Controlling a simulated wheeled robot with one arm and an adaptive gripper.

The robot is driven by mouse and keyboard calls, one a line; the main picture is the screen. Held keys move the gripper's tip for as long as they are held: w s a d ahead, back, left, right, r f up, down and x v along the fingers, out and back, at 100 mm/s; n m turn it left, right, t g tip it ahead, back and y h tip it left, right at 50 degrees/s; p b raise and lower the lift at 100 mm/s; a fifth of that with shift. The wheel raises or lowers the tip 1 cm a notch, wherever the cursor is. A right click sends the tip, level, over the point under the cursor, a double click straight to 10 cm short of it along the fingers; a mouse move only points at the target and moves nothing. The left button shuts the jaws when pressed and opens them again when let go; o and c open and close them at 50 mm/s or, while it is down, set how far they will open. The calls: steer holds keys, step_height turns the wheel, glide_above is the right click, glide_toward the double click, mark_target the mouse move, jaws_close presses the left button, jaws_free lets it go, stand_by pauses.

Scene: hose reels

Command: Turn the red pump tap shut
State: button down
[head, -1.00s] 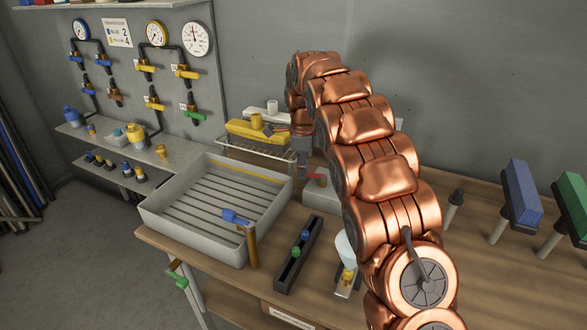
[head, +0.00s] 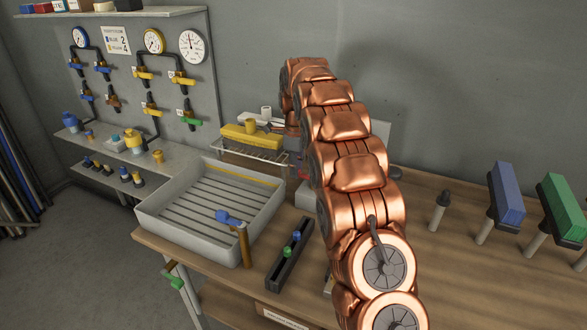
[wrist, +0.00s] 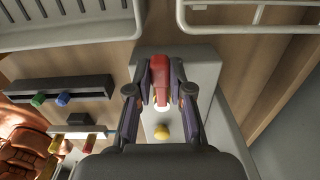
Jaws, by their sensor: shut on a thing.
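The red pump tap (wrist: 160,83) is a red handle on top of a pale grey pump box (wrist: 205,68) in the wrist view. My gripper (wrist: 161,72) is above the box, with its two dark fingers shut on the red handle, one on each side. A yellow knob (wrist: 161,131) is on the same box, close to the gripper's palm. In the head view my copper arm hides the gripper's fingertips and most of the tap. Part of the pump box (head: 307,194) shows left of the arm.
A dark rack (head: 287,262) with green and blue knobs stands in front. A wire rack (head: 250,151) is behind. The bench's right side has free room before the blue block (head: 507,193).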

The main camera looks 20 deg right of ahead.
steer(key=c, duration=1)
jaws_free()
steer(key=shift+c, duration=0.2)
step_height(320, 180, up, 6)
steer(key=shift+r, duration=0.75)
